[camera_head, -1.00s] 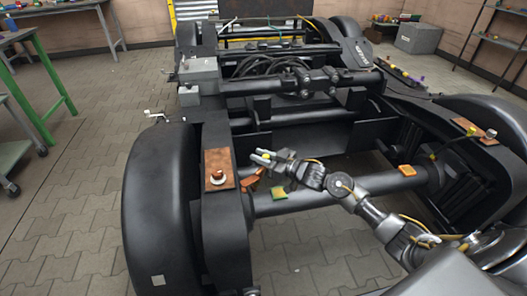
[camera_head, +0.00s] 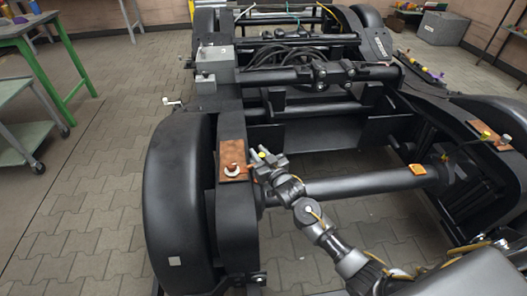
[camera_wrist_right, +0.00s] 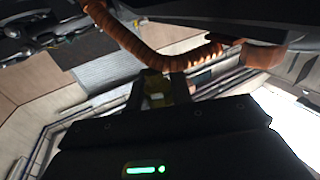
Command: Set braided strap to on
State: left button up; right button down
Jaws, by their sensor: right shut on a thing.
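The braided strap (camera_wrist_right: 150,50) is copper-coloured and ribbed. In the right wrist view it sags from the top left to a smooth copper end at the right, passing just beyond my fingers. In the head view a copper plate (camera_head: 234,170) with a pale round stud (camera_head: 232,171) lies on the left side frame of the bogie. My right gripper (camera_head: 257,162) is at the plate's right edge, shut on the strap. The gripper hides most of the strap in the head view. My right fingers (camera_wrist_right: 158,92) are dark in the wrist view. My left gripper is out of view.
A second copper plate (camera_head: 487,134) lies on the right side frame. A black wheel cover (camera_head: 178,200) stands left. Green-legged tables (camera_head: 40,75) stand far left.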

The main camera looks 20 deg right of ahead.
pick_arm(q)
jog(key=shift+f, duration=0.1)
pick_arm(e)
jog(key=shift+a, duration=0.15)
jog(key=c, duration=1.2)
grip_release()
jog(key=shift+c, duration=0.2)
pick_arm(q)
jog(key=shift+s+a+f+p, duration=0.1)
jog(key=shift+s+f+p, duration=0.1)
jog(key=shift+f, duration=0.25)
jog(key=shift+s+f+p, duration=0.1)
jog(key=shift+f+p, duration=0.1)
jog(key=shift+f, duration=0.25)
pick_arm(e)
jog(key=s+d, duration=0.2)
jog(key=s, duration=0.8)
jog(key=shift+s, duration=0.3)
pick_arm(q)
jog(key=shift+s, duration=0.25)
